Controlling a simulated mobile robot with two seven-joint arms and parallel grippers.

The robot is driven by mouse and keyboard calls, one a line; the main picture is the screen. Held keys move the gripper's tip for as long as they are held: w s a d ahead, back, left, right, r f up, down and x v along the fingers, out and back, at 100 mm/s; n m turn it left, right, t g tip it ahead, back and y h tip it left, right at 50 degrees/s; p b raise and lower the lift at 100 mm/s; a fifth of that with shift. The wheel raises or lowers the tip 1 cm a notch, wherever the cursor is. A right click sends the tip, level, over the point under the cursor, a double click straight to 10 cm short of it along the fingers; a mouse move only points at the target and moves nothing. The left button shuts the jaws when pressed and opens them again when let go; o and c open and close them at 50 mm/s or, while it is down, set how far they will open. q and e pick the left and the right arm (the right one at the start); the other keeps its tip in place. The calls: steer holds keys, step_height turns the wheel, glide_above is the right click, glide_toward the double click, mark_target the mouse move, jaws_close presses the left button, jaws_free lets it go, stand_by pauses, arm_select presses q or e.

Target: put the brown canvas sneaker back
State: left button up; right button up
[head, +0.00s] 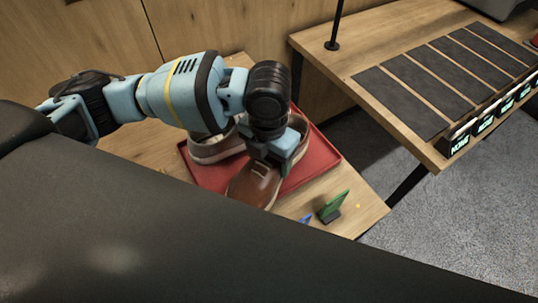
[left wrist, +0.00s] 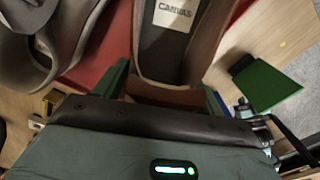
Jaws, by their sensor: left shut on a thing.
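The brown canvas sneaker (head: 254,186) is at the red tray (head: 323,151), its toe toward the front edge of the tray. In the left wrist view its insole carries a label reading CANVAS (left wrist: 175,14). Whether the sneaker rests on the tray or is slightly raised I cannot tell. My right gripper is not in view.
Another sneaker, greyish with a pale sole (head: 215,149), sits on the tray to the left. A green card on a stand (head: 333,207) and a small blue piece (head: 305,219) stand in front. A wooden bench (head: 360,57) at right has several empty dark mats and labels.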

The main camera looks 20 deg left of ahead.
arm_select(q)
steer(key=shift+f, duration=0.3)
steer(key=o, duration=1.3)
steer(key=shift+f, duration=0.1)
steer(key=shift+o, duration=0.2)
step_height(320, 180, up, 13)
steer(key=shift+f+p, duration=0.1)
steer(key=shift+p, duration=0.3)
steer(key=shift+f, duration=0.1)
